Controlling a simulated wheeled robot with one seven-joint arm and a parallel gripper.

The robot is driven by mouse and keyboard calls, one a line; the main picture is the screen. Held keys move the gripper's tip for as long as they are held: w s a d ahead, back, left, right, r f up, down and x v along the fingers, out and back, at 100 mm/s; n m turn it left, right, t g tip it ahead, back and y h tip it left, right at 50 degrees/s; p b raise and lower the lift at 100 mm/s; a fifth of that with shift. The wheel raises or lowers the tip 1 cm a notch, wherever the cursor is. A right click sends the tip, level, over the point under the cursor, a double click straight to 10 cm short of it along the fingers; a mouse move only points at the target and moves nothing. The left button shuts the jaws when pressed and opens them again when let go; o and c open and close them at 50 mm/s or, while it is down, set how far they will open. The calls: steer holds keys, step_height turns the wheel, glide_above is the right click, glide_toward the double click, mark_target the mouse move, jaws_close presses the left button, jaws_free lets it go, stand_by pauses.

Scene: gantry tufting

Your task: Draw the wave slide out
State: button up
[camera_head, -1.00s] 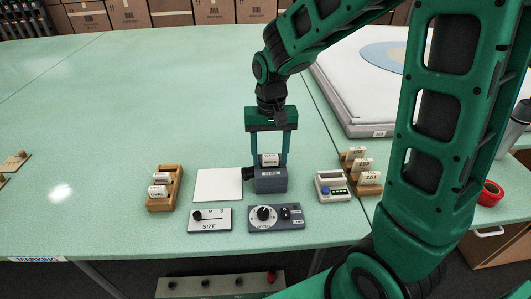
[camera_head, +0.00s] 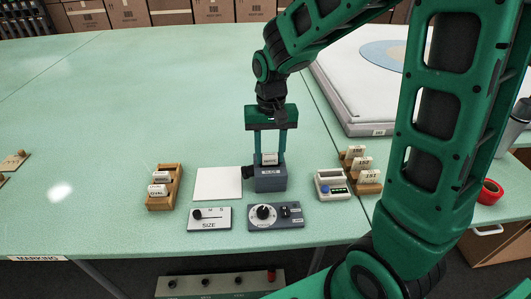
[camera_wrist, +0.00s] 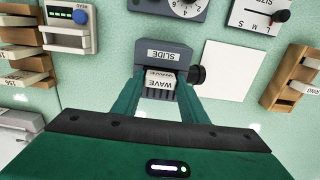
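The wave slide (camera_wrist: 160,84), a white piece marked WAVE, stands upright in the slot of the grey box labelled SLIDE (camera_wrist: 170,54). In the head view the slide's white top (camera_head: 269,158) sticks up out of the grey box (camera_head: 270,181). My gripper (camera_head: 270,156) points straight down over the box, one finger on each side of the slide. In the wrist view my gripper (camera_wrist: 160,88) has its fingertips at the slide's two side edges, seemingly touching them. The slide's lower part is hidden in the box.
A white sheet (camera_head: 218,184) lies left of the box, and a wooden rack (camera_head: 178,189) with white slides beyond it. A SIZE panel (camera_head: 209,218) and a dial panel (camera_head: 276,216) lie in front. A small meter (camera_head: 333,185) and another slide rack (camera_head: 370,188) stand right.

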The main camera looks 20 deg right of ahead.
steer(key=c, duration=0.5)
steer(key=o, duration=0.5)
steer(key=c, duration=0.6)
steer(key=shift+c, duration=0.2)
steer(key=shift+s+r, duration=0.1)
steer(key=shift+r, duration=2.3)
